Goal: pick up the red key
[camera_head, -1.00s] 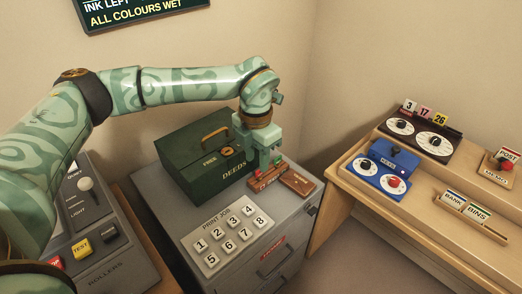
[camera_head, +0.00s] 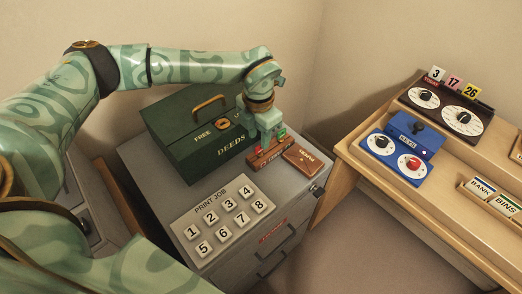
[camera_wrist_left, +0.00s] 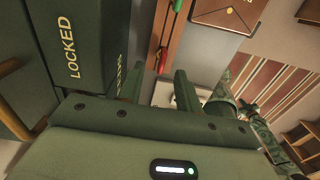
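The red key (camera_wrist_left: 161,62) shows in the left wrist view as a small red piece upright at a wooden key rack (camera_wrist_left: 171,45). A green piece (camera_wrist_left: 177,5) stands farther along the same rack. My left gripper (camera_wrist_left: 158,80) is open, its two fingers spread on either side of the line to the red key, and nothing is held. In the head view the left gripper (camera_head: 268,143) points down over the rack (camera_head: 268,160), beside the green deeds box. There its fingers partly hide the keys.
The green deeds box (camera_head: 190,150) stands close on the left of the gripper. A brown case (camera_head: 303,158) lies right of the rack. A numbered button panel (camera_head: 222,220) is in front. A wooden desk (camera_head: 350,165) with dial boxes (camera_head: 395,155) is at right.

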